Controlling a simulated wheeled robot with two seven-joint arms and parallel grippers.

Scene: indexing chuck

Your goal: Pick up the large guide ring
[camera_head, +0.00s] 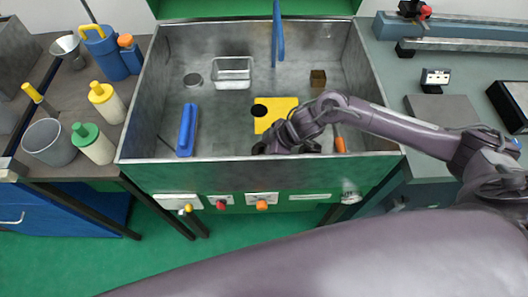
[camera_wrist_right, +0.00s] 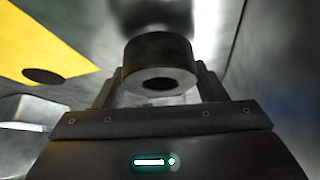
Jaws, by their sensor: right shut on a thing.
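The large guide ring (camera_wrist_right: 152,52) is a thick dark grey ring with a round hole, seen close up in the right wrist view. My right gripper (camera_wrist_right: 157,78) is shut on it, with one finger on each side of the ring. In the head view my right gripper (camera_head: 272,146) is low inside the metal basin, near its front wall. The ring is hard to tell from the dark gripper there. I cannot tell whether the ring touches the basin floor. My left gripper is not in view.
The basin (camera_head: 212,133) holds a yellow plate (camera_head: 283,105) with a dark hole, a blue bar (camera_head: 187,130), a metal tray (camera_head: 232,73), a grey disc (camera_head: 193,80) and a brown block (camera_head: 318,78). An orange-tipped tool (camera_head: 340,145) lies by my right wrist. Bottles (camera_head: 107,101) stand left.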

